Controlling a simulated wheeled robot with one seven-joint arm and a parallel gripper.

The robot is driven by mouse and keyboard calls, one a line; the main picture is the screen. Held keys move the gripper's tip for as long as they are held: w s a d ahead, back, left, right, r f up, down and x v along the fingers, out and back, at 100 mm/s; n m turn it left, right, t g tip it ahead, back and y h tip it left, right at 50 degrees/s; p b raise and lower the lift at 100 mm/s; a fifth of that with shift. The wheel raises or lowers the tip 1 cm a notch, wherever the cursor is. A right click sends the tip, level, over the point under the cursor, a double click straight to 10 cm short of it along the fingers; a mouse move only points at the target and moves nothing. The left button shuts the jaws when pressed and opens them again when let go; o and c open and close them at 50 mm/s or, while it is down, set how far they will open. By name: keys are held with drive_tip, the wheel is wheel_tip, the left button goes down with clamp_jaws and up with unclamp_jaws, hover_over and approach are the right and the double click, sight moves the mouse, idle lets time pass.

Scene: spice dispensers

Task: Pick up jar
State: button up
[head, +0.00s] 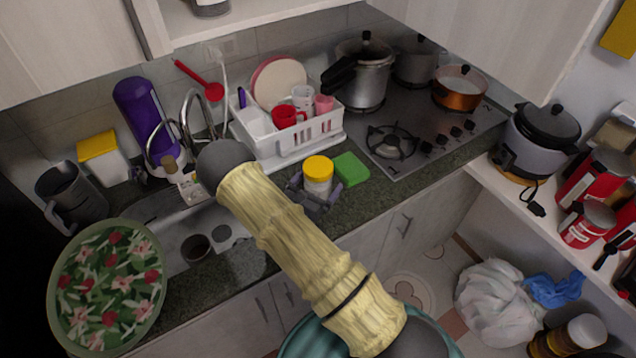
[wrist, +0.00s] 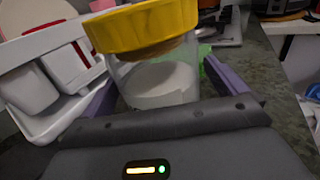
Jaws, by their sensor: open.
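A clear jar (head: 318,183) with a yellow lid and white contents stands on the dark counter (head: 245,263) near its front edge. In the wrist view the jar (wrist: 155,80) fills the middle, close to the palm. My gripper (head: 313,193) is open, with its purple-grey fingers on both sides of the jar. In the wrist view the fingers (wrist: 158,82) reach past the jar on left and right. Gaps seem to show beside the glass, though contact is hard to judge.
A green sponge (head: 351,169) lies just right of the jar. A white dish rack (head: 290,139) with cups and plates stands behind it. The stove (head: 420,130) with pots is to the right, and the sink (head: 190,225) to the left.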

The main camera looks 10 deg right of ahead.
sight(318, 166)
drive_tip(key=shift+c, duration=0.3)
drive_tip(key=shift+r, duration=0.1)
drive_tip(key=c, duration=1.5)
drive_tip(key=shift+o, duration=0.2)
drive_tip(key=shift+r, duration=0.1)
wheel_tip(318, 166, up, 10)
drive_tip(key=shift+f+b, duration=0.1)
drive_tip(key=shift+b, duration=0.85)
